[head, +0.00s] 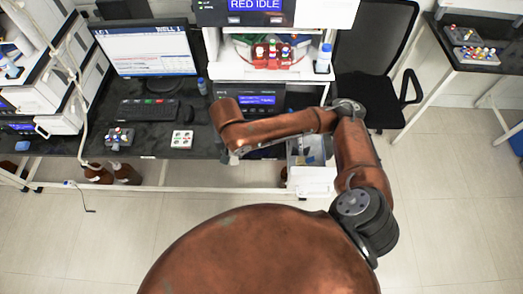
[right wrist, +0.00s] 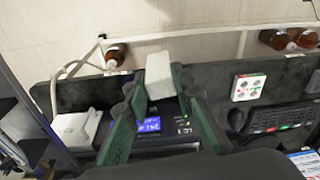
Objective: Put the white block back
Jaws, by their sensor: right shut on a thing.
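The white block (right wrist: 160,76) is pale and box-shaped. In the right wrist view it sits between the two green fingertips of my right gripper (right wrist: 158,88), which is shut on it. It appears above the front edge of the dark bench (right wrist: 92,92). In the head view the copper right arm reaches over the bench, and my right gripper (head: 236,150) is mostly hidden beneath the arm's end. A small pale patch shows there, too small to tell as block or finger. My left gripper is in neither view.
An instrument with a blue display (head: 258,99) stands beside the gripper. A white button box (head: 181,140), a keyboard (head: 148,110) and a monitor (head: 146,48) are left of it. A grey bin (head: 305,150) stands right. Brown bottles (head: 127,174) are below the bench.

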